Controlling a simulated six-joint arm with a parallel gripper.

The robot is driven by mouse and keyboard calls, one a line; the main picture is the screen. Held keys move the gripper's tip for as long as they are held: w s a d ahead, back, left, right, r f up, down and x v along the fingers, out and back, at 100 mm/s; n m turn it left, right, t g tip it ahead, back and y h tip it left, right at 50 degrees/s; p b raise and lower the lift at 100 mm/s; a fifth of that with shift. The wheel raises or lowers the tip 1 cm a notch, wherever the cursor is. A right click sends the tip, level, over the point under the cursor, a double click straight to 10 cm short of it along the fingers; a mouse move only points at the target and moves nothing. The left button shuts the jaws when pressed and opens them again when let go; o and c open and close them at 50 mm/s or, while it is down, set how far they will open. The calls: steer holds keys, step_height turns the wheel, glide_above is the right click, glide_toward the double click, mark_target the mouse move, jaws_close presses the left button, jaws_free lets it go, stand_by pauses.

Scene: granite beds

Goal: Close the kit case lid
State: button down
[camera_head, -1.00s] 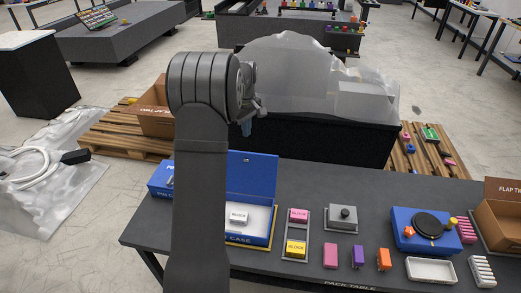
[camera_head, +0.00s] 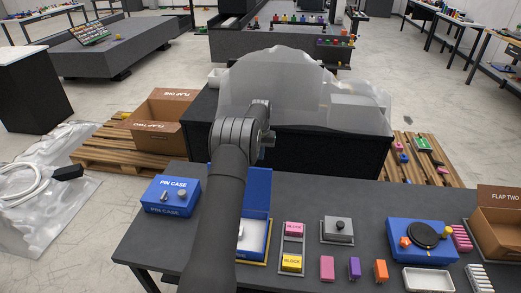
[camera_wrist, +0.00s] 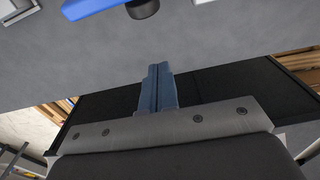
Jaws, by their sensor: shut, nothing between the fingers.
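The blue kit case (camera_head: 254,238) stands on the dark pack table, partly behind my arm. Its white inside shows, with part of a white block at its left. Its blue lid (camera_head: 258,188) stands up, open, at the far edge of the case; my arm covers its left part. My gripper (camera_head: 264,152) is near the top of the lid, mostly hidden behind my wrist; I cannot tell whether it touches. In the wrist view its fingers (camera_wrist: 158,88) are together and empty. A blue edge with a dark round part shows at the top there; I cannot tell what it is.
A blue pin case (camera_head: 171,196) stands left of my arm. A tray with pink and yellow blocks (camera_head: 292,249) lies close right of the kit case. A grey box with a knob (camera_head: 338,230) is farther right. A black bin with clear wrap (camera_head: 330,150) stands behind the table.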

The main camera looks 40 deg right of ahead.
mark_target(257, 180)
steer(key=shift+s+a+f, duration=0.7)
steer(key=shift+f, duration=0.25)
steer(key=shift+s+a+f, duration=0.65)
steer(key=shift+f, duration=0.25)
steer(key=shift+s+a+r+t+h, duration=0.5)
steer(key=shift+s+a+r, duration=0.1)
steer(key=shift+s+a, duration=0.05)
steer(key=s+a+t+h, duration=0.1)
steer(key=s+a+r+t+h, duration=0.1)
steer(key=s+a, duration=0.1)
steer(key=s+a+r+t+h, duration=0.1)
steer(key=s+a, duration=0.1)
steer(key=shift+s+a+t+h, duration=0.2)
steer(key=shift+a+t+h, duration=0.05)
steer(key=shift+t+h, duration=0.05)
